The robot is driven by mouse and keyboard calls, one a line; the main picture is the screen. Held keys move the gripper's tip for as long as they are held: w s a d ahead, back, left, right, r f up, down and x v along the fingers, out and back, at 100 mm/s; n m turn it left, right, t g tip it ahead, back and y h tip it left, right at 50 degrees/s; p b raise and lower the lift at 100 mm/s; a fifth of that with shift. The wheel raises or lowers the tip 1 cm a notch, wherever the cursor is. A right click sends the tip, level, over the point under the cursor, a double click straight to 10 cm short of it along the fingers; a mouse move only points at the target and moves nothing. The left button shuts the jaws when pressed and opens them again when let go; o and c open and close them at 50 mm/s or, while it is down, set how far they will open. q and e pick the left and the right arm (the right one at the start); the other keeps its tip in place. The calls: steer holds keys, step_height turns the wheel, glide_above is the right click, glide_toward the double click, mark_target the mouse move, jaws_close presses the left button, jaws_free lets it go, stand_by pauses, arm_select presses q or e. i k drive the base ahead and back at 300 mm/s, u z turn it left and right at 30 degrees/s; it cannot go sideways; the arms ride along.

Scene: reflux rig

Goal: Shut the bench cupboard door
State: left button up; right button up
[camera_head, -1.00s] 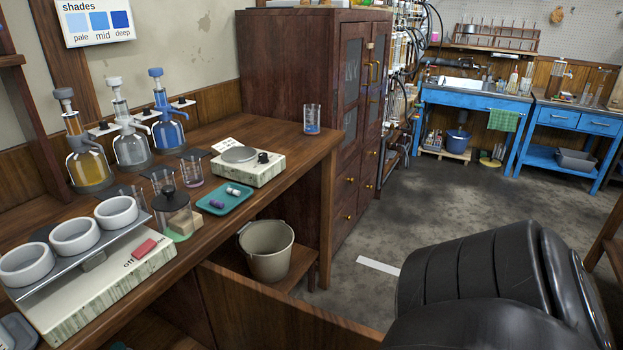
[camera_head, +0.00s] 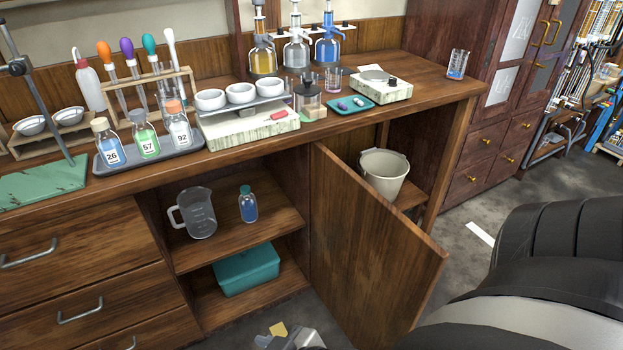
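The bench cupboard door (camera_head: 365,245) is a brown wooden panel, standing wide open to the right of the cupboard opening and swung out towards me. Its free edge is at the lower right. Inside the open cupboard (camera_head: 238,238), the shelf holds a grey measuring jug (camera_head: 198,213) and a small blue bottle (camera_head: 248,205). A teal box (camera_head: 247,270) is at the bottom. A black and white part of my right arm fills the lower right, to the right of the door. I see neither gripper clearly.
A small grey and yellow shape (camera_head: 300,339) is cut off at the bottom edge; I cannot tell what it is. A bucket (camera_head: 384,172) stands behind the door. Drawers (camera_head: 80,265) are to the left. Bottles, bowls and a balance crowd the bench top.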

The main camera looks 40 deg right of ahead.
mark_target(376, 273)
steer(key=u, duration=2.15)
steer(key=k, duration=2.7)
steer(key=z, duration=1.65)
steer(key=i, duration=0.5)
steer(key=z, duration=0.1)
steer(key=k, duration=0.35)
steer(key=u, duration=1.05)
steer(key=i, duration=0.25)
steer(key=z, duration=0.8)
